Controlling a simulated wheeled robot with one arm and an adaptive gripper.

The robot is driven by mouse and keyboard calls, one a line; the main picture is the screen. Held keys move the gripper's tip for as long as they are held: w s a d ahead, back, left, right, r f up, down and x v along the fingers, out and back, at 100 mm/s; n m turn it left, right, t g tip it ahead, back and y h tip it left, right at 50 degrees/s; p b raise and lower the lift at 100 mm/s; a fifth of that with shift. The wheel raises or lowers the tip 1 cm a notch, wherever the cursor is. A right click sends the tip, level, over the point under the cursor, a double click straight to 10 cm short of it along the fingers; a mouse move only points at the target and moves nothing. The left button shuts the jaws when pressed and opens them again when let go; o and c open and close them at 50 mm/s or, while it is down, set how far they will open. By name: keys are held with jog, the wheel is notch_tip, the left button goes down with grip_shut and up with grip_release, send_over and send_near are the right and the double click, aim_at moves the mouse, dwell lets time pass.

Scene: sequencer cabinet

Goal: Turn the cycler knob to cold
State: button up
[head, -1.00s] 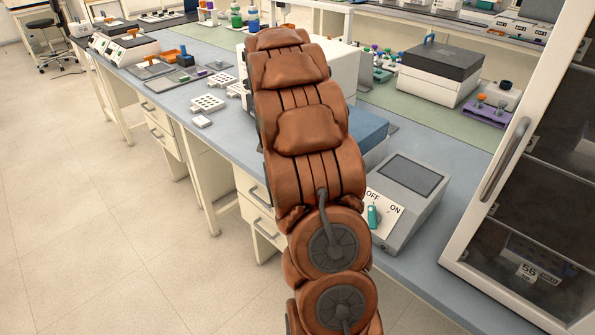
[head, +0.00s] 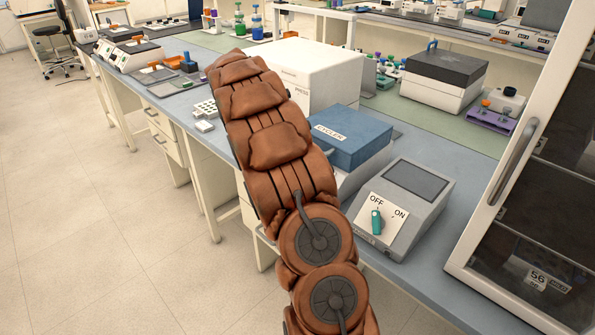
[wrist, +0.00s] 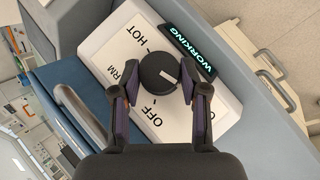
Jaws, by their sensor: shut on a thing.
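The blue cycler (head: 350,135), with a CYCLER label on top, stands on the bench, partly hidden by my arm. In the wrist view its round black knob (wrist: 158,74) sits on a white panel (wrist: 107,44). Labels HOT, part of WARM, and OFF are readable; no COLD label shows. A white mark lies on the knob's lower right side. A lit WORKING strip (wrist: 188,47) is beside the panel. My gripper (wrist: 160,76) is shut on the knob, one finger on each side. The head view does not show the gripper.
A grey device (head: 405,200) with a teal OFF/ON switch (head: 377,221) stands right of the cycler. A white box (head: 305,75) is behind it. A glass-door cabinet (head: 535,200) bounds the right. Floor at left is clear.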

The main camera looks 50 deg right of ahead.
dwell(0.3)
jog(key=o, duration=1.1)
jog(key=shift+o, duration=0.2)
jog(key=m, duration=0.1)
jog(key=m+t+y, duration=0.1)
jog(key=m+t+p, duration=0.1)
jog(key=shift+s+d+r, duration=0.1)
jog(key=shift+s+r, duration=0.1)
jog(key=shift+r, duration=0.05)
jog(key=shift+s+m+t+y+p, duration=0.15)
jog(key=shift+m+t+y+p, duration=0.5)
jog(key=shift+m+t, duration=0.5)
jog(key=m+t+p, duration=0.2)
jog(key=m, duration=0.1)
jog(key=shift+s+t+p, duration=0.2)
jog(key=shift+t+p, duration=0.1)
jog(key=shift+t, duration=0.05)
jog(key=shift+s+m+t+h+p, duration=0.1)
jog(key=shift+m+t+h+p, duration=0.15)
jog(key=shift+m+t+p, duration=0.8)
